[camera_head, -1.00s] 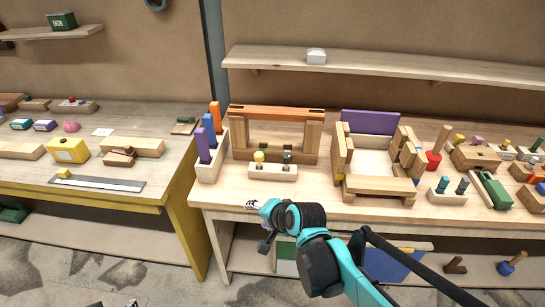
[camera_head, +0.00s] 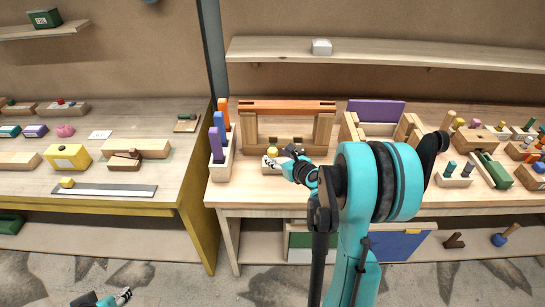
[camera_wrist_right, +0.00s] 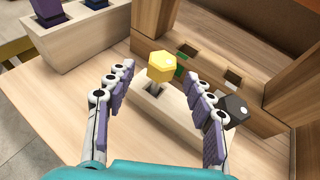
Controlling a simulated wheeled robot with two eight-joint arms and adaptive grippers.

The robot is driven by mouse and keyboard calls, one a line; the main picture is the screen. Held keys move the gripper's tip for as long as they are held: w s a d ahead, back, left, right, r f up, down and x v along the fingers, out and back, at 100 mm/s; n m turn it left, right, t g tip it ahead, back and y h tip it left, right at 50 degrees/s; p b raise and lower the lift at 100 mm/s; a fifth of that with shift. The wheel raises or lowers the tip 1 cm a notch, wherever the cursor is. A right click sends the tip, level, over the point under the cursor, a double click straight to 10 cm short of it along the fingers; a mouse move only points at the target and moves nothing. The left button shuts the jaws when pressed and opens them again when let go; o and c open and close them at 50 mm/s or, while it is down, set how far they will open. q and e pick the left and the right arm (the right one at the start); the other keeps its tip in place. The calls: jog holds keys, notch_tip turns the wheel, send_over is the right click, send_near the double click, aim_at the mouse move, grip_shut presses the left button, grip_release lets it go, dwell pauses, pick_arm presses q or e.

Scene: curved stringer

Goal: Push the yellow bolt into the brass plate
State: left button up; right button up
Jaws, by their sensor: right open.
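The yellow bolt (camera_wrist_right: 161,66) has a faceted yellow head and stands in a pale wooden block (camera_wrist_right: 150,92) with a slot in front of it. It also shows in the head view (camera_head: 272,152). My right gripper (camera_wrist_right: 160,79) is open, its purple-padded fingers on either side of the bolt head with a gap to each. In the head view my right gripper (camera_head: 282,160) partly covers the block. A dark bolt (camera_wrist_right: 234,108) stands beside the right finger. I cannot make out a brass plate. My left gripper (camera_head: 124,296) is small at the lower left edge.
A wooden frame with an orange top bar (camera_head: 285,106) stands behind the block. A rack of purple and orange pegs (camera_head: 222,162) is to its left, and a wooden box assembly (camera_head: 375,128) to its right. The bench's front strip is largely clear.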

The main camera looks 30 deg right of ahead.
aim_at(275, 154)
jog(key=b+x, duration=0.1)
jog(key=x, duration=0.3)
jog(key=shift+w, duration=0.2)
jog(key=shift+s+r, duration=0.1)
jog(key=shift+s, duration=0.05)
jog(key=shift+c, duration=0.5)
grip_shut()
jog(key=shift+r, duration=0.1)
